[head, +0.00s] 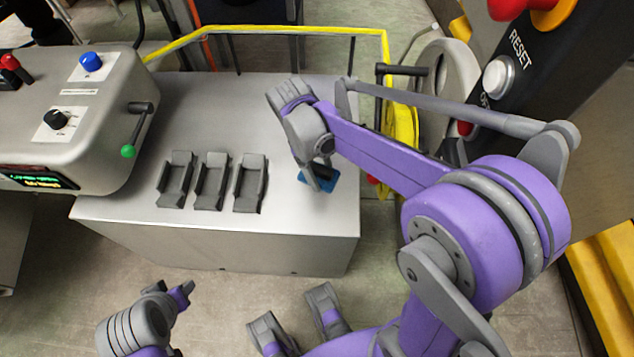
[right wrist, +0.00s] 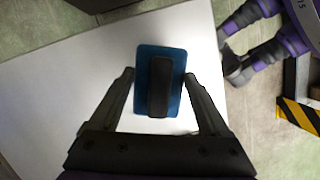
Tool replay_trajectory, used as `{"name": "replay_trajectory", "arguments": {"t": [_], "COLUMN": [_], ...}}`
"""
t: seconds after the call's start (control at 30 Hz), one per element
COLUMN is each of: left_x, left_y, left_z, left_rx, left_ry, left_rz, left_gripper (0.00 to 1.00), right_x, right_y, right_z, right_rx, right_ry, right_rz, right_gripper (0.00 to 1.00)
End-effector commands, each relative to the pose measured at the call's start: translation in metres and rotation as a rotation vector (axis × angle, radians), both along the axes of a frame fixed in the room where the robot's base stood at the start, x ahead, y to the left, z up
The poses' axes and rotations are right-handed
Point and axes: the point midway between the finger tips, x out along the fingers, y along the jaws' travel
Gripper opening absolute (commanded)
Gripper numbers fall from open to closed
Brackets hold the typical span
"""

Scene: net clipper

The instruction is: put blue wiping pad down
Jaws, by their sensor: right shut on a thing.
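The blue wiping pad (head: 327,183) is at the right end of the grey metal table, partly hidden by my right gripper (head: 322,177). In the right wrist view the pad (right wrist: 145,62) is a blue rectangle with a black grip bar down its middle. It lies between the two fingers of my right gripper (right wrist: 159,76), which is shut on it. I cannot tell whether the pad touches the table top. My left gripper (head: 184,292) is low at the left, in front of the table and away from the pad; its jaw state is unclear.
The table (head: 310,222) holds several dark grey cradles (head: 212,182) left of the pad. A control box (head: 110,160) with a green-tipped lever stands at its left. A yellow rail (head: 290,29) runs behind. The table top around the pad is bare.

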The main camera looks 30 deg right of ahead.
Motion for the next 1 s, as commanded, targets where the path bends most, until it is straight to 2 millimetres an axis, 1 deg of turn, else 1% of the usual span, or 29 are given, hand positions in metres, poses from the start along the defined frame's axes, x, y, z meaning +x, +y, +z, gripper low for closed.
{"name": "replay_trajectory", "arguments": {"t": [0.03, 0.1, 0.27, 0.5, 0.57, 0.77, 0.9, 0.93, 1.0], "left_x": [0.000, 0.000, 0.000, 0.000, 0.000, 0.000, 0.000, 0.000, 0.000], "left_y": [0.000, 0.000, 0.000, 0.000, 0.000, 0.000, 0.000, 0.000, 0.000], "left_z": [-0.003, -0.004, -0.006, -0.013, -0.013, -0.013, -0.017, -0.016, -0.015], "left_rx": [0.000, 0.000, 0.000, 0.000, 0.000, 0.000, 0.000, 0.000, 0.000], "left_ry": [0.001, 0.001, 0.002, 0.004, 0.004, 0.004, 0.005, 0.005, 0.005], "left_rz": [0.000, 0.000, 0.000, 0.000, 0.000, 0.000, 0.000, 0.000, 0.000], "left_gripper": [0.50, 0.50, 0.50, 0.50, 0.50, 0.50, 0.50, 0.50, 0.50], "right_x": [0.000, 0.000, 0.000, 0.001, 0.000, 0.000, 0.000, 0.000, 0.000], "right_y": [0.000, 0.000, 0.000, 0.000, 0.000, 0.000, 0.000, 0.000, 0.000], "right_z": [-0.011, -0.020, -0.031, -0.063, -0.066, -0.065, -0.069, -0.068, -0.068], "right_rx": [0.000, 0.000, 0.000, 0.000, 0.000, 0.000, 0.000, 0.000, 0.000], "right_ry": [0.000, 0.000, -0.001, -0.001, -0.001, -0.001, -0.001, -0.001, -0.001], "right_rz": [0.000, -0.001, -0.002, -0.003, -0.003, -0.003, -0.003, -0.003, -0.003], "right_gripper": [0.00, 0.00, 0.00, 0.00, 0.00, 0.00, 0.00, 0.85, 0.98]}}
